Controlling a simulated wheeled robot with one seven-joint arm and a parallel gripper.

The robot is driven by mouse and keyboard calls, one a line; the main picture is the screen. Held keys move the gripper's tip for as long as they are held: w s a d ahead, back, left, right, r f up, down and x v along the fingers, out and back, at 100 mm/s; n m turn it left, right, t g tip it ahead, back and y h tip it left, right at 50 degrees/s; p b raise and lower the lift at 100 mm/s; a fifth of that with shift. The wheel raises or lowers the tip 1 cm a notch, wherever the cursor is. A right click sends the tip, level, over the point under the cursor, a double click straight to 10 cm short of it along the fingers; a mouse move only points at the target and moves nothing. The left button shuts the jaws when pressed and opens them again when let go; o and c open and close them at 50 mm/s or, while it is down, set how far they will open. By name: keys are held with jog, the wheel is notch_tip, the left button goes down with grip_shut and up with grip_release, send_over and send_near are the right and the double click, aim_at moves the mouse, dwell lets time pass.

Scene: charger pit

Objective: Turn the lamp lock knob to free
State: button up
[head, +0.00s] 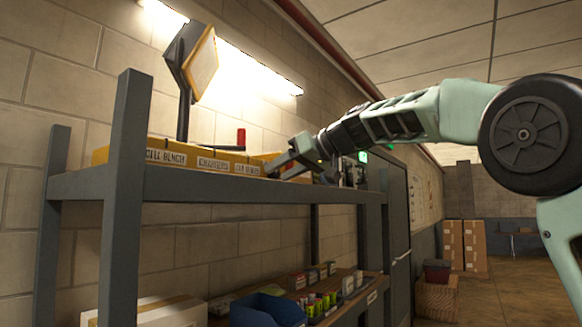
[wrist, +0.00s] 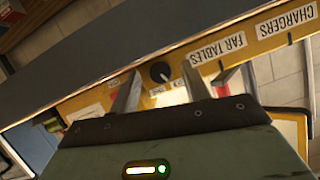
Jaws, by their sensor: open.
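A small round dark knob (wrist: 160,72) shows in the wrist view on a yellow panel (wrist: 213,64), below the edge of the dark shelf. Small white labels (wrist: 157,90) sit beside it, too small to read. My gripper (wrist: 161,76) is open, with one finger on each side of the knob; whether they touch it I cannot tell. In the head view my gripper (head: 279,168) is at the yellow boxes on the top shelf, and the knob cannot be made out there. The lamp (head: 200,62) stands tilted on a dark post above the shelf.
The dark shelf rack (head: 250,190) carries yellow labelled boxes (head: 165,155) and a red cylinder (head: 241,138). A blue bin (head: 265,310) is on the lower shelf.

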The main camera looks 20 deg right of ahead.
jog(key=b+v, duration=0.4)
jog(key=v, duration=1.3)
jog(key=shift+s+b, duration=0.25)
jog(key=shift+b, duration=0.1)
